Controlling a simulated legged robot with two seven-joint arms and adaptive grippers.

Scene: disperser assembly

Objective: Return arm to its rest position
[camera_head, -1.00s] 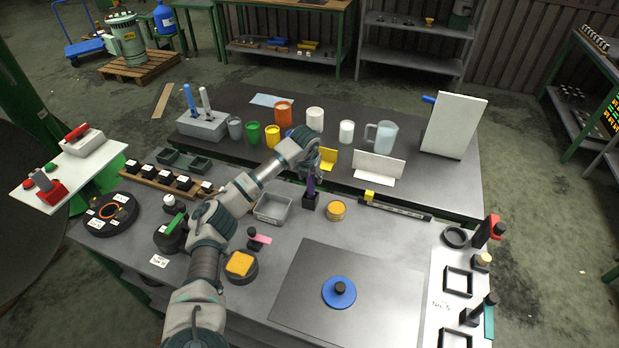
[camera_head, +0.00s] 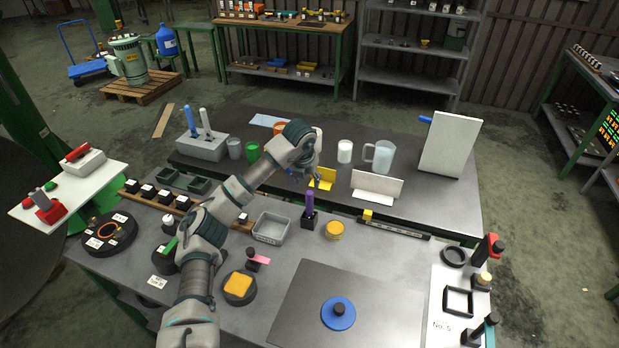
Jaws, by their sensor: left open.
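My left arm comes in from the lower left and reaches over the workbench (camera_head: 300,265). My left gripper (camera_head: 304,176) is open at the far edge of the bench, near a small yellow stand (camera_head: 322,179). Its fingertips are small and partly hidden by the wrist. A purple-handled tool (camera_head: 309,204) stands upright in a black holder (camera_head: 309,222) below the gripper, apart from it. My right gripper is not in view.
A grey tray (camera_head: 271,229) and a blue disc (camera_head: 338,313) lie on the front bench.

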